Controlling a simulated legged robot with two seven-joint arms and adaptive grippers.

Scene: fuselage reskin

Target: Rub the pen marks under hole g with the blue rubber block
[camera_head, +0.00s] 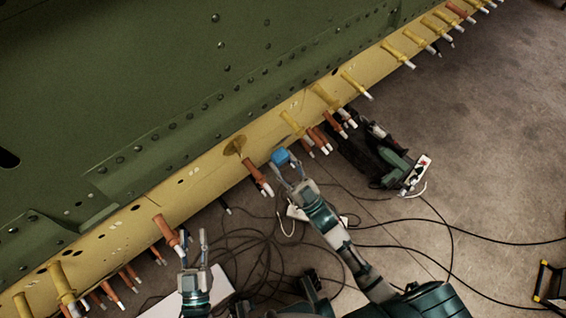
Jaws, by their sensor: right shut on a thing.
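The blue rubber block (281,157) is in my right gripper (287,166), which is shut on it. The block is at the lower edge of the yellow strip (205,172), close to its surface; I cannot tell whether it touches. My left gripper (194,240) is at the lower left, just below the strip, with its two fingers apart and nothing seen between them. Small holes and dark marks show along the strip. The hole letters and the pen marks are too small to make out, so I cannot tell which is hole g.
Orange and yellow pins stick out along the strip; an orange one (166,231) is near my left gripper and another (252,172) is left of the block. Black cables (262,240) and a green power tool (392,168) lie on the floor. The right floor is mostly clear.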

